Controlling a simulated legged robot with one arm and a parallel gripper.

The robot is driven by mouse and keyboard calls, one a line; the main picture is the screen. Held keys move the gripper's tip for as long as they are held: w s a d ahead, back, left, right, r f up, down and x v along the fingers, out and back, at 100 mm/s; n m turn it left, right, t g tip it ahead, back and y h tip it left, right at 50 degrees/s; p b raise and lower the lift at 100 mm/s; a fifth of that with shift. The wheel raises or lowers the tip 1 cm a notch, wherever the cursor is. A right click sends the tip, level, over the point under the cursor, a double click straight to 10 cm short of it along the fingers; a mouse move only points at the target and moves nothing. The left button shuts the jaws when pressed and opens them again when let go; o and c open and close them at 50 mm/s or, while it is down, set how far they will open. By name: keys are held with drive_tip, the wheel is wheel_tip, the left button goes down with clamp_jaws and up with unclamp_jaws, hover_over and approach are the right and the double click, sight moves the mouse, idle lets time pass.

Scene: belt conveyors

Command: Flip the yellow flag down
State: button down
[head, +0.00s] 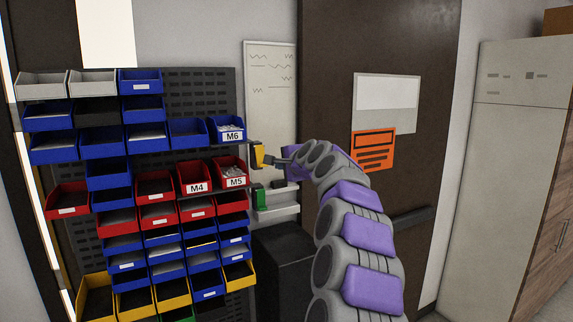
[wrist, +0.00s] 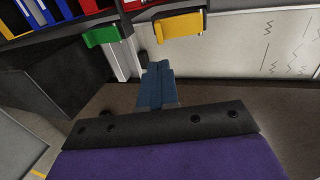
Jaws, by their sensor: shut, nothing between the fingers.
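The yellow flag (head: 259,156) is a small flat plate on a dark mount at the right edge of the bin rack, level with the M6 bin. In the wrist view the yellow flag (wrist: 181,25) is at the top, right of the green flag (wrist: 101,36). In the head view the green flag (head: 259,198) is below the yellow one. My gripper (head: 275,161) is just right of the yellow flag; I cannot tell if they touch. In the wrist view my gripper (wrist: 157,66) has its blue-grey fingers together and empty, with a gap below the flag.
The bin rack (head: 205,80) with many coloured bins stands left of my arm. A whiteboard (head: 269,75) is behind the flags. A dark box (head: 285,250) stands below. The brown door (head: 380,45) and a tall cabinet (head: 510,150) are to the right.

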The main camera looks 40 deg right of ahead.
sight(260, 166)
drive_tip(key=w, duration=0.2)
drive_tip(key=w+f, duration=0.1)
drive_tip(key=w, duration=0.1)
drive_tip(key=w+p, duration=0.1)
drive_tip(key=w, duration=0.1)
drive_tip(key=shift+a+f, duration=0.1)
drive_tip(key=shift+f, duration=0.15)
drive_tip(key=shift+w+a+r, duration=0.1)
drive_tip(key=shift+a+r, duration=0.05)
drive_tip(key=shift+a, duration=0.8)
drive_tip(key=shift+w+d+f+t+b, duration=0.3)
drive_tip(key=shift+w+f+t+b, duration=0.25)
drive_tip(key=shift+b, duration=0.6)
drive_tip(key=shift+w+d+f+t+b, duration=0.3)
drive_tip(key=shift+f+t+b, duration=0.3)
drive_tip(key=shift+b, duration=0.55)
